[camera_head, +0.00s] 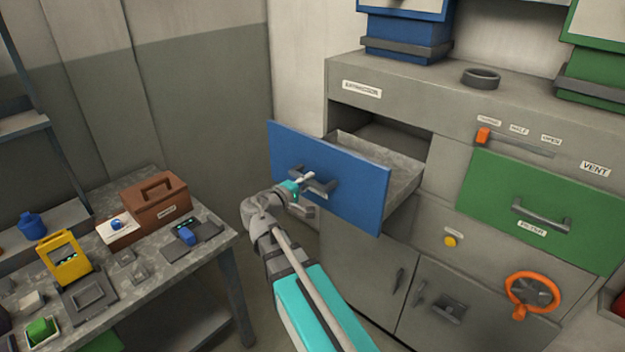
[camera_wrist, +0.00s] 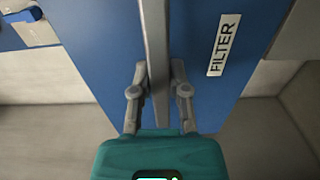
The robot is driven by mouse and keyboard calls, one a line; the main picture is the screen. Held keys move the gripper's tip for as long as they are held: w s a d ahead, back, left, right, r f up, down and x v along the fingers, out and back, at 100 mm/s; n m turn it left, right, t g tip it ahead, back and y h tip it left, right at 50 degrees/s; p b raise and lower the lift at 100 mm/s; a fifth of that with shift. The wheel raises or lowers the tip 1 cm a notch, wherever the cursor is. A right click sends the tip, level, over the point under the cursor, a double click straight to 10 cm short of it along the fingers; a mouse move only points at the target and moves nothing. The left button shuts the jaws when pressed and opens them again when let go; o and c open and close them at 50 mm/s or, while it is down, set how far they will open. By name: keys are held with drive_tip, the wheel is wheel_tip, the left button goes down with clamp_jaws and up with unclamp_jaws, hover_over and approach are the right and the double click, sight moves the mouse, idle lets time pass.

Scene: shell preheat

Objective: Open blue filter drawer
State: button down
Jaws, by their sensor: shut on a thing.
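The blue filter drawer (camera_head: 345,165) stands pulled out of the grey cabinet, and its grey inside shows behind the blue front. My gripper (camera_head: 300,190) is at the drawer's dark handle (camera_head: 318,182) and is shut on it. In the wrist view my gripper (camera_wrist: 158,75) has one finger on each side of the handle bar (camera_wrist: 155,40), in front of the blue drawer face (camera_wrist: 95,50). A white label reading FILTER (camera_wrist: 221,44) is beside it.
A green drawer front (camera_head: 545,205) is at the right of the cabinet, above an orange valve wheel (camera_head: 515,283). A grey table (camera_head: 150,295) with a brown box (camera_head: 153,208) and a yellow device (camera_head: 63,258) stands at the left. Floor shows between table and cabinet.

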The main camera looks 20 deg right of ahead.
drive_tip(key=c, duration=0.6)
unclamp_jaws()
drive_tip(key=shift+w, duration=0.25)
drive_tip(key=shift+s, duration=0.1)
drive_tip(key=v, duration=1.2)
